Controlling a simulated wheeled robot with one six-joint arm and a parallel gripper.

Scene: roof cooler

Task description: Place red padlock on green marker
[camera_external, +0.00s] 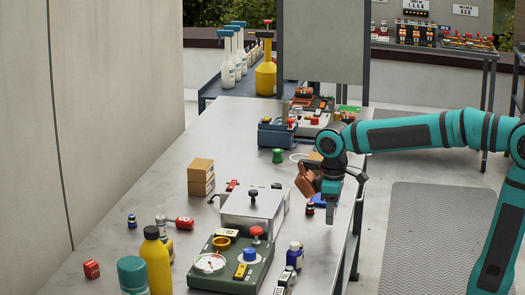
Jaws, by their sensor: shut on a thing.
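My gripper (331,192) is over the right side of the grey table, pointing down. A tilted orange-brown block (306,181) is against its left side, and the gripper appears shut on it; the contact is partly hidden by the gripper. Several small red things could be the red padlock: a red block with a white mark (92,269) at the front left and a red piece with a white label (184,223) left of the metal box. I cannot tell which one is the padlock. A flat green patch (347,108) at the far end may be the green marker.
A metal box (253,214) and a green control panel (230,262) stand left of my gripper. Cardboard boxes (201,177), a green spool (278,156), a blue-grey case (276,134) and a yellow bottle (156,262) also stand around. The table's left middle is fairly clear.

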